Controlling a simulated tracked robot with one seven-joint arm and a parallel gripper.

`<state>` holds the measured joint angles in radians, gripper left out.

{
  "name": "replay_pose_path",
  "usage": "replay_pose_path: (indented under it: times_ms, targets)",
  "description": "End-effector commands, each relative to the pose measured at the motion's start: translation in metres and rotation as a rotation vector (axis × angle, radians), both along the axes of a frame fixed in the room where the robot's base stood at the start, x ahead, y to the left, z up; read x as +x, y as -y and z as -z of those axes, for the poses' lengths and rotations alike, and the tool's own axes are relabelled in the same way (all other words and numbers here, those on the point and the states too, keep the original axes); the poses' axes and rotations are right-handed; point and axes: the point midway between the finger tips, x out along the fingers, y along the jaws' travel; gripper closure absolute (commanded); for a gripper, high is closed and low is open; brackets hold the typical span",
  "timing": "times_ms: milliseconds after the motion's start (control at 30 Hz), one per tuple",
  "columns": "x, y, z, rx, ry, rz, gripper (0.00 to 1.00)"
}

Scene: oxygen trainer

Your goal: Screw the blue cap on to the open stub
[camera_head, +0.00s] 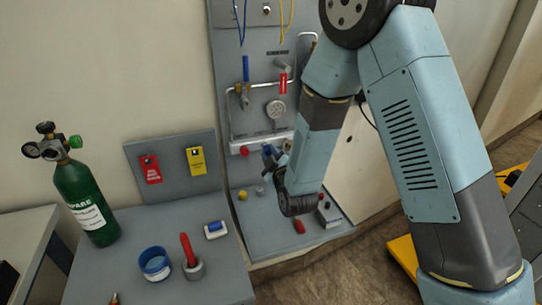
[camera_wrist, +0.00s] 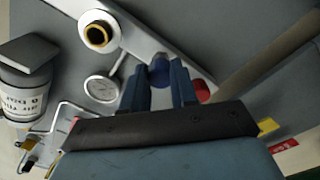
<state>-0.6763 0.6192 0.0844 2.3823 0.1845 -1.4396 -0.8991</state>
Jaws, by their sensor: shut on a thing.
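My gripper (camera_wrist: 160,82) is shut on the blue cap (camera_wrist: 158,71), which shows between the two fingers in the wrist view. The cap is in front of or against the pale bar on the panel; I cannot tell whether it touches a stub, as the cap and fingers hide that spot. In the head view my gripper (camera_head: 270,155) is at the panel's lower part, just right of the red cap (camera_head: 244,150). The red cap also shows beside the right finger in the wrist view (camera_wrist: 202,90). A brass-rimmed round fitting (camera_wrist: 97,35) with a dark middle is on the bar's other side.
A gauge (camera_head: 276,108) and piping are on the grey panel (camera_head: 240,45) above my gripper. A green cylinder (camera_head: 88,200) stands at the left. A blue-and-white tub (camera_head: 155,263), a red-handled item (camera_head: 189,255) and a small white box (camera_head: 215,229) are on the bench.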

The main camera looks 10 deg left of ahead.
Motion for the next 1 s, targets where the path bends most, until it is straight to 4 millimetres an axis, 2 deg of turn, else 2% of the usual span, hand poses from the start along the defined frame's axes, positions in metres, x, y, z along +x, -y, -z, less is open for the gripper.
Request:
replay_pose_path:
  times_ms: [1000]
  targets:
    - [0.013, -0.008, 0.0, 0.01, -0.006, 0.0, 0.99]
